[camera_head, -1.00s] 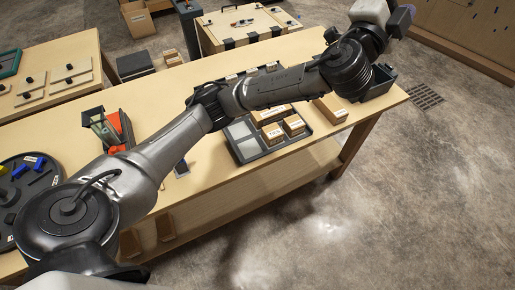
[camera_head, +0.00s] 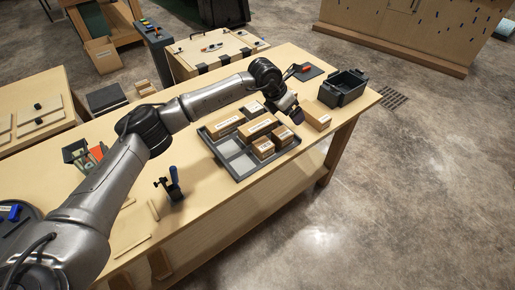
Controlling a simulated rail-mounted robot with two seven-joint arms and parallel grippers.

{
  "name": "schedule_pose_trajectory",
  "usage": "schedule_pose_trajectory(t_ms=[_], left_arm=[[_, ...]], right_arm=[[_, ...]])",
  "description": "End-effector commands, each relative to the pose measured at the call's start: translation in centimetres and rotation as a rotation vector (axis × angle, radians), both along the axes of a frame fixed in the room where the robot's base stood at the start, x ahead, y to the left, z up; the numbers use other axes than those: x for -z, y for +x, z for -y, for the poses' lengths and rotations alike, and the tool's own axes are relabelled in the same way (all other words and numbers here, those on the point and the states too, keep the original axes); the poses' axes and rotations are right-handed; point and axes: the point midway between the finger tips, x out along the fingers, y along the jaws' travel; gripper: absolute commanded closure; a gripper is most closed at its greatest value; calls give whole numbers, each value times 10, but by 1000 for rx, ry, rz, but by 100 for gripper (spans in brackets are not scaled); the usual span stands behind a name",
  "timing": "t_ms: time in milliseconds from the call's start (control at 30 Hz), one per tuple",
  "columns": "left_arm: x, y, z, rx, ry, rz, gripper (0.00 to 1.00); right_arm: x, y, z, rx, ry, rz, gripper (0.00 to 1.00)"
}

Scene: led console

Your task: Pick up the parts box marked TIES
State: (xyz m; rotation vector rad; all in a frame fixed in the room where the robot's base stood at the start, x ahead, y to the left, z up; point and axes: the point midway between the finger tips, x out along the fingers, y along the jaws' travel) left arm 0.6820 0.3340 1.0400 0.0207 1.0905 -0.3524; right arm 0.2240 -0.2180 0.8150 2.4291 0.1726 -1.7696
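A dark grey tray (camera_head: 243,177) on the wooden bench holds several cardboard parts boxes with white labels. The small front box (camera_head: 263,148) has a short label that may read TIES, but it is too small to read surely. Another small box (camera_head: 283,134) stands just right of it, and a longer box (camera_head: 258,126) is behind them. My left gripper (camera_head: 296,115) hangs by the tray's back right corner, beyond the boxes. Its fingers are dark and small, and I see nothing clearly held. My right gripper is not in view.
A loose cardboard box (camera_head: 316,115) stands right of the tray, close to my gripper. A black open bin (camera_head: 343,88) is at the bench's right end. A blue-handled tool (camera_head: 174,183) stands left of the tray.

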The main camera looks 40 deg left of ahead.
Motion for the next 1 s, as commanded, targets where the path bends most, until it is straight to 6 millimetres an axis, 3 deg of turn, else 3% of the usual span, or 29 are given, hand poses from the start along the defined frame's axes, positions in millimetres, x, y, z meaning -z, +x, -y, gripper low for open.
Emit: schedule_pose_trajectory(t_ms=[200, 400, 1000], left_arm=[[18, -42, -32, -27, 207, -280, 6], [22, -64, -42, -41, 267, -418, 6], [102, -67, -43, -54, 271, -441, 6]], right_arm=[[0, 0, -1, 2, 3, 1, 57], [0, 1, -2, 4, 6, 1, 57], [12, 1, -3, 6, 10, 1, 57]])
